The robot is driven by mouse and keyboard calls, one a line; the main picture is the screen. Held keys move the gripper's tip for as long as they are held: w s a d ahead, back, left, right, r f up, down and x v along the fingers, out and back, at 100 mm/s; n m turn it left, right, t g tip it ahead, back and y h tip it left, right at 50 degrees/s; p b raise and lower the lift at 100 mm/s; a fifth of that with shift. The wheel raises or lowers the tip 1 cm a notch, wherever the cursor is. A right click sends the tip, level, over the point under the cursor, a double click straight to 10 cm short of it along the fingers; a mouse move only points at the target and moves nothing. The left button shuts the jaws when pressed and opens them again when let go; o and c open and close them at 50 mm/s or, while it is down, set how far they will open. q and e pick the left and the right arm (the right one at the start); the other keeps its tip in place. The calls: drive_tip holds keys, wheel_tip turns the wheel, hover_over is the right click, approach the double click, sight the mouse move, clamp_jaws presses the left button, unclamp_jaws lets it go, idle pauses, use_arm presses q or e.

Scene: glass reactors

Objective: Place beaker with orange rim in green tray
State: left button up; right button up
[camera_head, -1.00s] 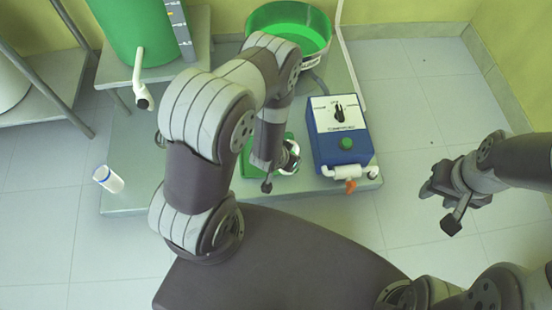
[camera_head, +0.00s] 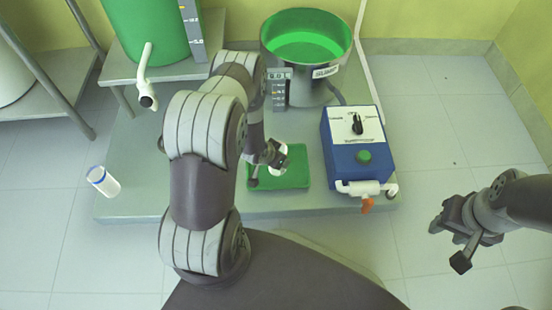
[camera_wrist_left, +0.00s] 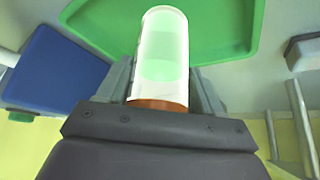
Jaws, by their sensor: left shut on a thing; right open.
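My left gripper (camera_head: 264,168) is shut on the beaker with the orange rim (camera_wrist_left: 162,60), a pale see-through cylinder. In the left wrist view its orange rim is at the palm end, between the fingers. The beaker shows in the head view as a small white shape (camera_head: 279,160), partly hidden by the gripper. The green tray (camera_head: 292,180) lies flat on the grey platform under the gripper and fills the upper middle of the left wrist view (camera_wrist_left: 225,35). Whether the beaker touches the tray cannot be told. My right gripper (camera_head: 455,238) is open and empty at the right, over the floor.
A blue control box (camera_head: 358,150) stands just right of the tray. A metal pot with green contents (camera_head: 305,50) stands behind it. A green vessel with a spout (camera_head: 150,30) is at the back left.

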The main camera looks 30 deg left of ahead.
use_arm(q)
drive_tip(key=shift+f, duration=0.2)
drive_tip(key=o, duration=1.2)
drive_tip(key=shift+r, duration=0.3)
drive_tip(key=d+p+v, duration=0.1)
drive_tip(key=p+v, duration=0.7)
drive_tip(key=v, duration=0.3)
wheel_tip(320, 180, up, 17)
drive_tip(key=w+d+g+y, duration=0.1)
drive_tip(key=d+g, duration=0.1)
drive_tip(key=s+d+r+n+g, duration=0.1)
drive_tip(key=s+d+r+g, duration=0.1)
drive_tip(key=s+d+r, duration=0.4)
drive_tip(key=s+r, duration=0.3)
drive_tip(key=r, duration=0.1)
drive_tip(key=shift+s+r+g, duration=0.15)
drive_tip(key=shift+r+g, duration=0.05)
drive_tip(key=shift+g, duration=0.1)
